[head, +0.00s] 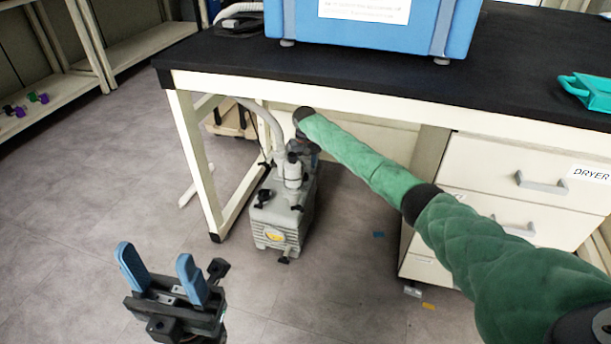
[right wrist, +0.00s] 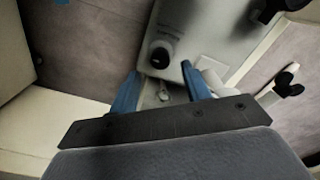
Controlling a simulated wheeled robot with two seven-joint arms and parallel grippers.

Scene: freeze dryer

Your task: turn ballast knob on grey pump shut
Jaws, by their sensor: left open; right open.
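The grey pump (head: 277,218) stands on the floor under the bench, with black fittings and a pale cylinder on top. A round black knob (right wrist: 160,54) shows on a grey surface in the right wrist view, just beyond the fingertips. I cannot tell for sure whether it is the ballast knob. My right gripper (right wrist: 160,82) is open, its two blue fingers apart with nothing gripped between them. In the head view my right arm reaches to the rear of the pump, where the gripper is mostly hidden. My left gripper (head: 160,262) is open and empty above the floor.
The black bench top (head: 230,65) carries a blue machine (head: 365,25). A pale bench leg (head: 197,165) stands left of the pump, and a drawer unit (head: 510,190) stands to the right. A hose (head: 262,118) runs behind the pump.

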